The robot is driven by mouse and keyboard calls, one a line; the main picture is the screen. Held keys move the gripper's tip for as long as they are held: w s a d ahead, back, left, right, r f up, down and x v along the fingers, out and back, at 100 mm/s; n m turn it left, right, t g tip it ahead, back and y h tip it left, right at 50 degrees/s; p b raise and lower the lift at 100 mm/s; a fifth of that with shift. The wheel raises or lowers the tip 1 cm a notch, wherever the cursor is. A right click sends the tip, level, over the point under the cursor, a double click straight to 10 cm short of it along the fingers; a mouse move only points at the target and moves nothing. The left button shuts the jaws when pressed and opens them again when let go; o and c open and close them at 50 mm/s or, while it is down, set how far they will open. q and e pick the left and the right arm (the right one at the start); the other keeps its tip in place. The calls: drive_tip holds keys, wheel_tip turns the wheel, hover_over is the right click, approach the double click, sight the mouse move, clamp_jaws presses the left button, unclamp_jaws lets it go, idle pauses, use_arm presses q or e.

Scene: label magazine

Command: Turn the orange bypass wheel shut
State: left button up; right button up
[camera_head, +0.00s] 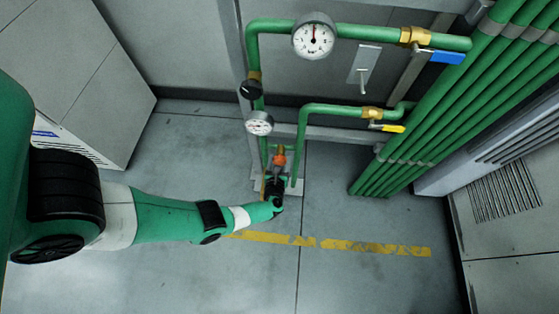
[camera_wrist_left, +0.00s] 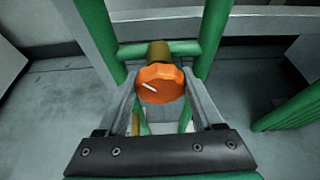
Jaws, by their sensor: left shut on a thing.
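The orange bypass wheel (camera_wrist_left: 160,84) sits on a brass valve body (camera_wrist_left: 158,53) on a short green cross pipe between two upright green pipes. A white pointer line on its face slants from upper left to lower right. My left gripper (camera_wrist_left: 160,88) is shut on the wheel, with one grey finger on each side of it. In the head view the wheel (camera_head: 280,160) shows small just beyond my left gripper (camera_head: 276,175), low on the pipework. My right gripper is in neither view.
Two gauges (camera_head: 314,36) (camera_head: 259,122) and a black knob (camera_head: 250,89) sit on the pipes above. A blue-handled valve (camera_head: 447,57) and a yellow-handled valve (camera_head: 387,127) are at the right. Green pipes (camera_head: 455,95) run down the right side. The floor around a yellow line (camera_head: 375,248) is clear.

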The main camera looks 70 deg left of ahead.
use_arm(q)
drive_tip(key=c, duration=0.3)
drive_tip(key=shift+m+g+y, duration=0.3)
drive_tip(key=shift+m+g, duration=0.3)
drive_tip(key=shift+m, duration=0.4)
drive_tip(key=o, duration=1.3)
drive_tip(key=shift+o, duration=0.2)
drive_tip(key=shift+d, duration=0.1)
drive_tip(key=shift+d+r+p, duration=0.25)
drive_tip(key=shift+p, duration=0.05)
drive_tip(key=p+v, duration=0.4)
drive_tip(key=v, duration=0.7)
drive_tip(key=shift+f+p, duration=0.2)
drive_tip(key=shift+p, duration=0.2)
